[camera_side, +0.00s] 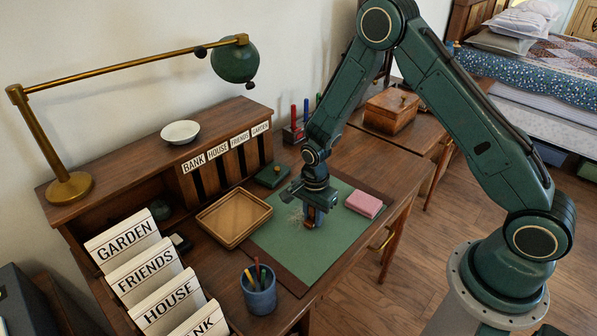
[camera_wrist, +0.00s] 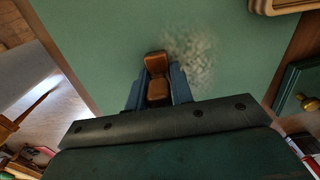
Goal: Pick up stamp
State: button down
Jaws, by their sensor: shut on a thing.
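The stamp is a small brown wooden piece; in the wrist view the stamp (camera_wrist: 157,78) sits between the two blue fingers of my gripper (camera_wrist: 158,88). In the side view my gripper (camera_side: 313,216) points down over the green desk mat (camera_side: 285,252), shut on the stamp, which is mostly hidden by the fingers. I cannot tell whether the stamp touches the mat. A pale scribbled smudge (camera_wrist: 192,58) lies on the mat right beside the stamp.
A pink block (camera_side: 364,204) lies right of my gripper. A wooden tray (camera_side: 234,217) is at left, a dark green box with a knob (camera_side: 272,175) behind, and a blue pen cup (camera_side: 259,292) in front. A brass lamp (camera_side: 68,186) stands at far left. The front part of the mat is clear.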

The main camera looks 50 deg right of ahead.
notch_tip(320, 180, up, 20)
dwell(0.8)
dwell(0.5)
